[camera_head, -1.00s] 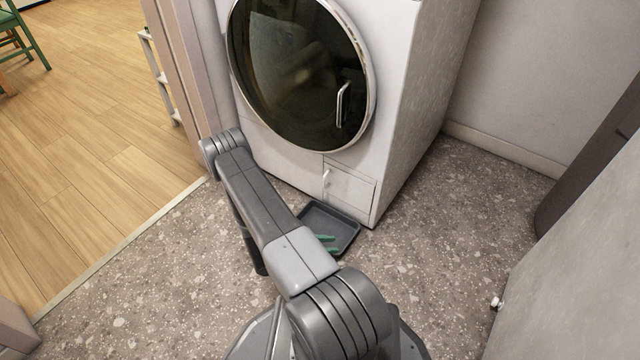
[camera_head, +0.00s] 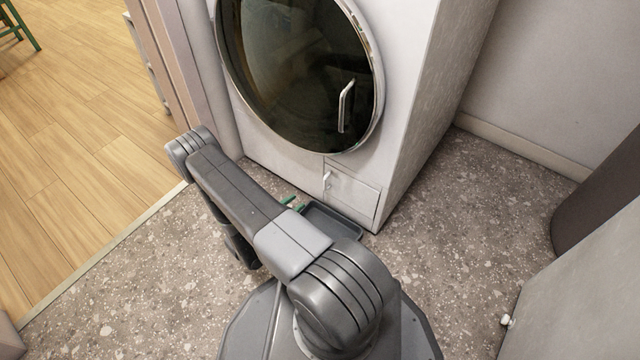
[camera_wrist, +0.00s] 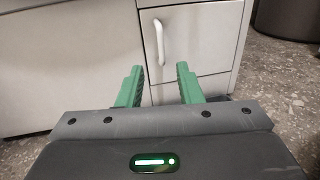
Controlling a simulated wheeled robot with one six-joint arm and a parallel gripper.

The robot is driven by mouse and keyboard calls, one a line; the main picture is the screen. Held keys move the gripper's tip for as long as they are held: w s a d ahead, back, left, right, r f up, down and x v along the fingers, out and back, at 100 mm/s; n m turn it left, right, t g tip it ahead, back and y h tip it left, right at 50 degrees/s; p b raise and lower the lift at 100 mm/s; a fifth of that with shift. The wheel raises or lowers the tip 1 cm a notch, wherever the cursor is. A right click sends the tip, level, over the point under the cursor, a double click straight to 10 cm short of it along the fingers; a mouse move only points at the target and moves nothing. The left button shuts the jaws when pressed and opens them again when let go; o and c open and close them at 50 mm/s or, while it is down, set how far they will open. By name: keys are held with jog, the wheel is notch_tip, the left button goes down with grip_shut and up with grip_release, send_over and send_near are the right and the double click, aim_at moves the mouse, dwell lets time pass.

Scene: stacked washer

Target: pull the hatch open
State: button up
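The hatch (camera_head: 357,197) is a small white panel low on the front of the washer and looks shut. Its upright handle (camera_head: 327,181) sits near its left edge. In the wrist view the hatch (camera_wrist: 205,40) fills the upper middle, and the pale handle (camera_wrist: 159,42) stands ahead of the gap between my fingers. My gripper (camera_wrist: 158,80) has two green fingers spread apart with nothing between them. In the head view my gripper (camera_head: 294,203) is low and left of the hatch, its body mostly hidden behind my arm. The fingers appear short of the handle.
The washer's round dark glass door (camera_head: 298,75) with its own handle (camera_head: 346,105) is above the hatch. A doorway is at left, and a grey panel (camera_head: 580,290) at right.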

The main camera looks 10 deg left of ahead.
jog(key=b+x, duration=0.3)
jog(key=x, duration=0.8)
jog(key=shift+w+d, duration=0.25)
jog(key=shift+w, duration=0.05)
jog(key=shift+c, duration=0.4)
grip_shut()
